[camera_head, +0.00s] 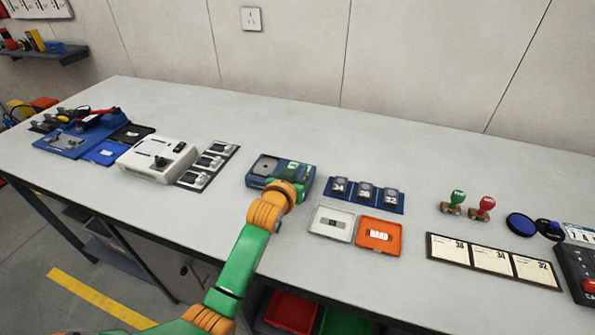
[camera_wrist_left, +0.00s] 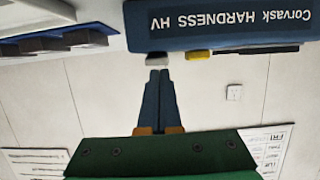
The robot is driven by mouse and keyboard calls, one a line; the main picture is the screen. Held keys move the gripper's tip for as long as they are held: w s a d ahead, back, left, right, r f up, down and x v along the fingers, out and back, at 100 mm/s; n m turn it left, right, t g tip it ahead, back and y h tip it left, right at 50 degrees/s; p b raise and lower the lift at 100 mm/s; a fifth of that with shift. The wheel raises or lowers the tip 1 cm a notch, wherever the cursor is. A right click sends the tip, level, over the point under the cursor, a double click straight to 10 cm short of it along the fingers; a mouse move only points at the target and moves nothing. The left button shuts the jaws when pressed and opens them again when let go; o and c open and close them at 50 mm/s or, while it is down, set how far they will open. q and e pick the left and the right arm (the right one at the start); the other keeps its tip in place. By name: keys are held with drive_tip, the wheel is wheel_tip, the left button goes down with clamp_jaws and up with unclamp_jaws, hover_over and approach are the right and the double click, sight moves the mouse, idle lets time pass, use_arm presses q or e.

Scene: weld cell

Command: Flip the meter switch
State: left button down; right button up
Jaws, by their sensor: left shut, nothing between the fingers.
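The meter (camera_head: 264,168) is a dark blue box on the workbench, partly covered by my left arm in the head view. In the left wrist view the meter (camera_wrist_left: 220,22) appears upside down at the top, labelled "Corvask HARDNESS HV". A grey switch-like tab (camera_wrist_left: 157,59) and a yellow one (camera_wrist_left: 198,55) stick out from its edge. My left gripper (camera_wrist_left: 158,72) is shut and empty, its fingertips right at the grey tab. I cannot tell whether they touch it. In the head view my wrist hides the fingers. My right gripper is not in view.
Left of the meter are a white device (camera_head: 158,160) and a rack of small blocks (camera_head: 208,165). To the right are a blue tray with numbered blocks (camera_head: 366,209), a white tray (camera_head: 332,222), an orange tray (camera_head: 381,234) and stamps (camera_head: 482,208). The bench behind the meter is clear.

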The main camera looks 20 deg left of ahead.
use_arm(q)
drive_tip(key=r+p, duration=0.2)
drive_tip(key=r, duration=0.1)
drive_tip(key=r+p, duration=0.1)
drive_tip(key=p, duration=0.1)
drive_tip(key=shift+w+a+r, duration=0.1)
drive_tip(key=shift+w+r, duration=0.2)
drive_tip(key=v, duration=0.9)
drive_tip(key=shift+s, duration=0.35)
